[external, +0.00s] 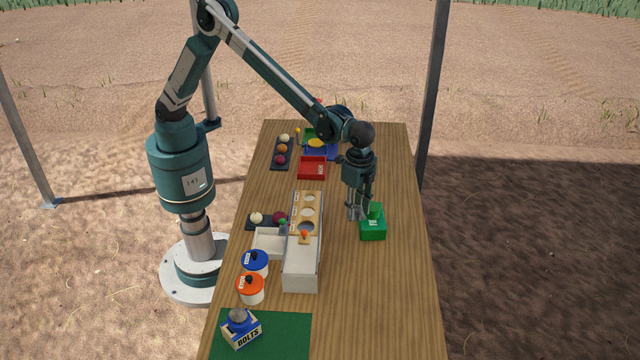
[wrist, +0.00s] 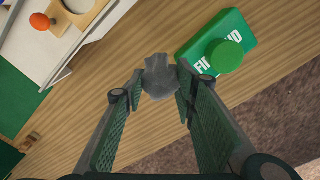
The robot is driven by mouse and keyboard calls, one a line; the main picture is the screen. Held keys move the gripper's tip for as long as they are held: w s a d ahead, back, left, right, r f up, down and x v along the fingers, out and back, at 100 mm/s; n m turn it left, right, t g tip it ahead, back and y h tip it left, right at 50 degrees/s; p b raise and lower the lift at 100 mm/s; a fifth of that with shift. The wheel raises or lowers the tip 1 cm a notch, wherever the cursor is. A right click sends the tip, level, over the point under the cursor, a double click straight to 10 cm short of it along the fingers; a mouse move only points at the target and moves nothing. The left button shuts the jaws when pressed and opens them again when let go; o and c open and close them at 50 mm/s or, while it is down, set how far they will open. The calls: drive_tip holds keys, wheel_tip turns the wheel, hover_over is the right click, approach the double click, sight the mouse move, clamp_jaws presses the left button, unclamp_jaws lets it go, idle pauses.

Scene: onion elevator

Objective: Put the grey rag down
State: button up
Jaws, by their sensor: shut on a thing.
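The grey rag (wrist: 160,72) is a small crumpled grey bundle between my fingertips in the wrist view. My gripper (wrist: 158,90) is shut on it, with one finger on each side. In the external view my gripper (external: 358,203) points down over the right half of the wooden table, and the rag (external: 353,213) shows as a grey patch at the fingertips. I cannot tell whether the rag touches the table top.
A green first-aid box (external: 373,229) with a round green knob (wrist: 225,55) stands close to the rag's right. A white and wooden holed rack (external: 301,267) stands to the left. A red tray (external: 312,168) lies farther back. Bare wood (external: 375,300) lies in front.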

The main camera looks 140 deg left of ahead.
drive_tip(key=w+d, duration=0.1)
drive_tip(key=d, duration=0.5)
hover_over(344, 256)
wheel_tip(344, 256, down, 4)
drive_tip(key=shift+f+m, duration=0.4)
drive_tip(key=shift+f, duration=0.1)
drive_tip(key=shift+f+b, duration=0.45)
drive_tip(key=shift+f, duration=2.7)
drive_tip(key=shift+f, duration=1.85)
drive_tip(key=shift+f+b, duration=0.15)
drive_tip(key=shift+b, duration=0.2)
